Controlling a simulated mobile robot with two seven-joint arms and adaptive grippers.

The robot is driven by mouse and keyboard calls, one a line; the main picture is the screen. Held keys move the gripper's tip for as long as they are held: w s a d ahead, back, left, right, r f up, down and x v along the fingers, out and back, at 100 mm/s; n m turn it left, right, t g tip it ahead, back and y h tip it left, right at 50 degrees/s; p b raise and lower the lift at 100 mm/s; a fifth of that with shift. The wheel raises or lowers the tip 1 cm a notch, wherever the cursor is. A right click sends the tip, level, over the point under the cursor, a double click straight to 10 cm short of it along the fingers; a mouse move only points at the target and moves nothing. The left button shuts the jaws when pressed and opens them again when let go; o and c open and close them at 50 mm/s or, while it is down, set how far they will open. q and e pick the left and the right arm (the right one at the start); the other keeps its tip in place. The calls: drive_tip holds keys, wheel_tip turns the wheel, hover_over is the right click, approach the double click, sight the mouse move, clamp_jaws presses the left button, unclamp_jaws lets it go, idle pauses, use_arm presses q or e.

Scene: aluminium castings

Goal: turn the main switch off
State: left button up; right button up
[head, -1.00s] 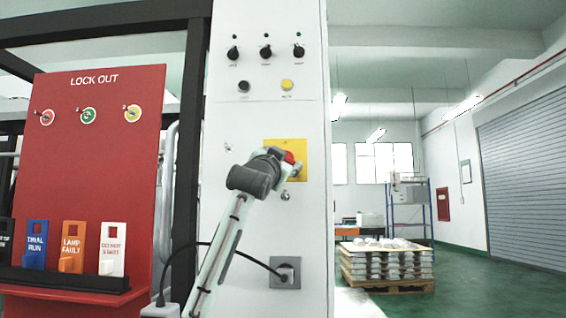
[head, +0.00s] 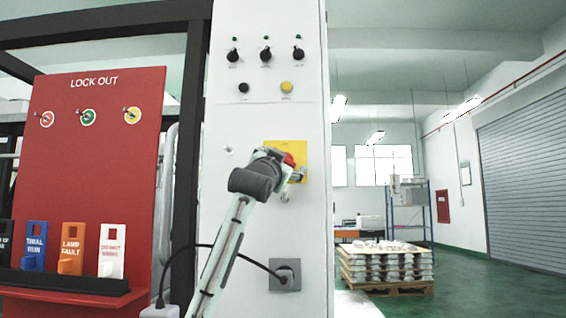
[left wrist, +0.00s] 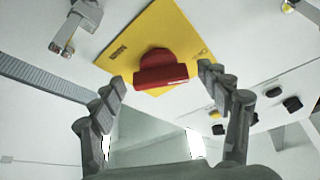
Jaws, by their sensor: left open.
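The main switch is a red rotary handle (head: 289,160) on a yellow plate (head: 284,146) on the white cabinet front. My left gripper (head: 291,169) is in front of it and hides part of the handle and plate in the head view. In the left wrist view the red handle (left wrist: 162,72) lies across the yellow plate (left wrist: 187,30). There the fingers of my left gripper (left wrist: 162,76) are spread open, one on each side of the handle. I cannot tell whether they touch it. My right gripper is not in view.
Above the switch the cabinet (head: 225,120) carries black knobs (head: 265,55) and a yellow button (head: 286,87). A socket (head: 285,275) with a black cable is below. A red lock-out board (head: 90,160) with hanging tags stands left. A loaded pallet (head: 388,268) stands right, behind.

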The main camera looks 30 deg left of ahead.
use_arm(q)
drive_tip(key=shift+r, duration=0.15)
wheel_tip(320, 180, up, 10)
drive_tip(key=shift+f, duration=0.1)
drive_tip(key=shift+f, duration=0.1)
idle(0.6)
